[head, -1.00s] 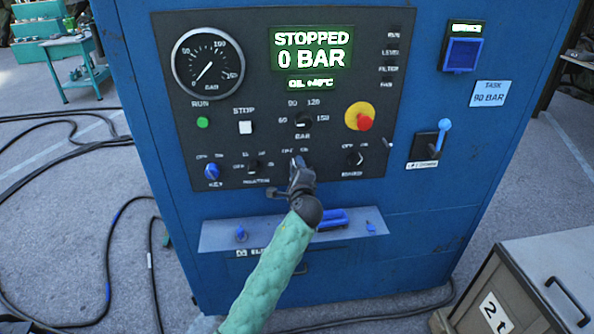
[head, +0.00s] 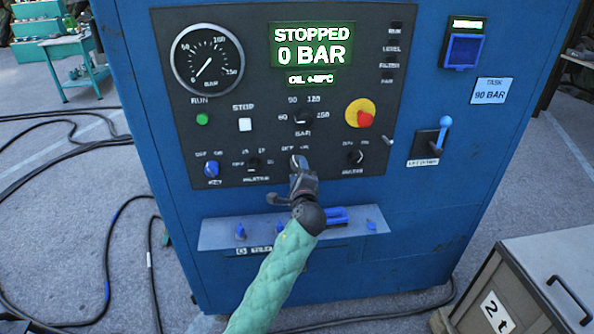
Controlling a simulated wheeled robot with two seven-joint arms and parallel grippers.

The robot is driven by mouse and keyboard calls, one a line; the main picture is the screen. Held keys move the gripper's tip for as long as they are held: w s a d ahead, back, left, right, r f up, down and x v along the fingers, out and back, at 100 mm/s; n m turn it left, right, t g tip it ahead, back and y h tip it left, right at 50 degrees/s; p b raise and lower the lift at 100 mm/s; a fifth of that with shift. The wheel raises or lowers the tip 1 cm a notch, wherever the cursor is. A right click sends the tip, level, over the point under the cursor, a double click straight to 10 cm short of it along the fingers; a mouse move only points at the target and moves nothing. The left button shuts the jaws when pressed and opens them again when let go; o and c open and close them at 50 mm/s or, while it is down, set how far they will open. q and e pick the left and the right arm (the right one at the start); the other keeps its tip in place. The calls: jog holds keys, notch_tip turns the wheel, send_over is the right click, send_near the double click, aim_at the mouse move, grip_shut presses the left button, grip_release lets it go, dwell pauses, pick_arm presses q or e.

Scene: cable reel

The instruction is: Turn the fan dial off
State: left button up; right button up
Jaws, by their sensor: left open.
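The fan dial (head: 299,162) appears to be the knob with an OFF/ON label in the lower middle of the black control panel (head: 205,120). It is largely hidden by my left gripper. My left gripper (head: 299,172) is open, with its fingertips at that dial, its arm in a green sleeve coming up from below. I cannot tell whether the fingers touch the dial, nor which way the dial points. The display (head: 313,45) reads STOPPED, 0 BAR. My right gripper is out of view.
Near the gripper are a blue key dial (head: 211,169), another selector dial (head: 253,163), a right-hand dial (head: 355,157), the bar dial (head: 303,116) and a red stop button (head: 365,118). A ledge (head: 215,236) with blue parts juts out below. A grey cabinet (head: 540,255) stands at lower right.

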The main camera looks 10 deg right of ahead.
pick_arm(q)
jog(key=shift+s+b, duration=0.4)
jog(key=shift+s, duration=1.75)
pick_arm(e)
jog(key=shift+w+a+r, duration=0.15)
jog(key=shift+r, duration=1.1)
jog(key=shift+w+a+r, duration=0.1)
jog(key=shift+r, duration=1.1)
